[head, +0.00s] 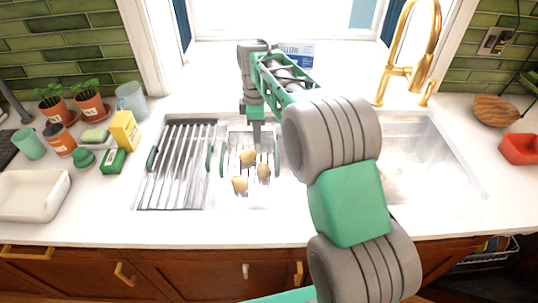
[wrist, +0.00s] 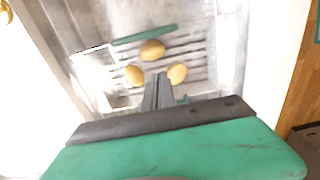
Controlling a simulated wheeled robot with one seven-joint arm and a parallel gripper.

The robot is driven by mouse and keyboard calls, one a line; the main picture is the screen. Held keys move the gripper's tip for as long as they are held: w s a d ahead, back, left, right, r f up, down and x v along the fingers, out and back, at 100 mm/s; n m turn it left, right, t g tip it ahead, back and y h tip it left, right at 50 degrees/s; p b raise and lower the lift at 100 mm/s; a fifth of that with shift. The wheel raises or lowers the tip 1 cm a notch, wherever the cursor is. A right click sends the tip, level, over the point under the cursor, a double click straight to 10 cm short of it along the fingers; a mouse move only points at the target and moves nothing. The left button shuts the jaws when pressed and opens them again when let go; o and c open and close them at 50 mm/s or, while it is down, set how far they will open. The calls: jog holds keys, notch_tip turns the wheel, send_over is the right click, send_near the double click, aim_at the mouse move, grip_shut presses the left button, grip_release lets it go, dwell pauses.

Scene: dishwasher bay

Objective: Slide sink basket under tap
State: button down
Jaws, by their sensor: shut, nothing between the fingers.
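The sink basket (head: 222,161) is a wire basket with green handles on its left and right sides, set over the sink left of the tap. It holds three potatoes (head: 240,184). In the wrist view one green handle (wrist: 145,34) lies beyond the potatoes, and a bit of the other shows beside my fingers. The gold tap (head: 410,60) stands behind the right part of the sink. My gripper (head: 257,141) points down over the basket's back right part. Its fingers (wrist: 161,77) are shut and empty, near the potatoes; contact with the basket cannot be told.
A roll-up drying rack (head: 180,165) with green ends covers the left of the sink. The right basin (head: 410,160) under the tap looks empty, partly hidden by my arm. Plants, cups, a sponge and boxes crowd the left counter. A wooden bowl (head: 496,109) and red dish (head: 520,148) stand right.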

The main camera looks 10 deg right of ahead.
notch_tip(320, 180, down, 9)
jog(key=shift+r+p, duration=0.1)
jog(key=shift+p, duration=0.85)
jog(key=d, duration=0.1)
jog(key=d+p, duration=0.1)
jog(key=d, duration=0.1)
jog(key=shift+s+d+f, duration=0.2)
jog(key=shift+s+f, duration=0.15)
jog(key=shift+d+f, duration=0.15)
jog(key=shift+d, duration=0.15)
